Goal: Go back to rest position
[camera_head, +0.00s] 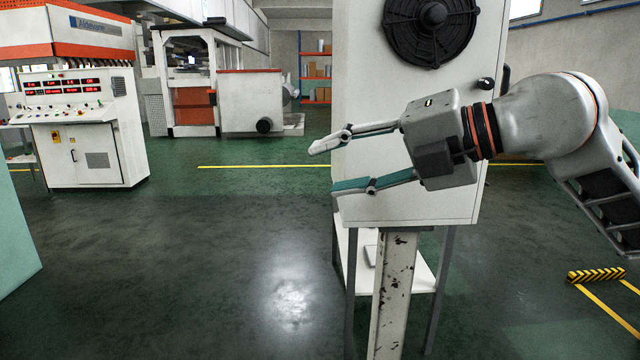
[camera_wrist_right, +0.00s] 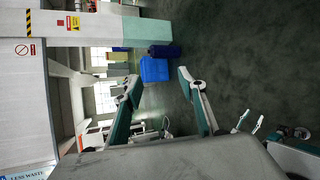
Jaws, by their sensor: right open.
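My right gripper (camera_head: 328,168) comes in from the right in the head view, in front of the white cabinet (camera_head: 372,95). Its two fingers have light and teal parts and point left, clearly apart, with nothing between them. In the right wrist view the open fingers of the right gripper (camera_wrist_right: 157,84) also show, with an empty gap. My left gripper does not show in the head view. Small white and grey parts (camera_wrist_right: 284,134) show at the lower right of the wrist view; I cannot tell what they are.
The cabinet carries a black fan (camera_head: 431,30) and stands on a worn post (camera_head: 393,295). A control console (camera_head: 85,130) stands at the left. A yellow-black bar (camera_head: 596,275) lies on the floor at right. The dark green floor (camera_head: 200,260) is clear at centre left.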

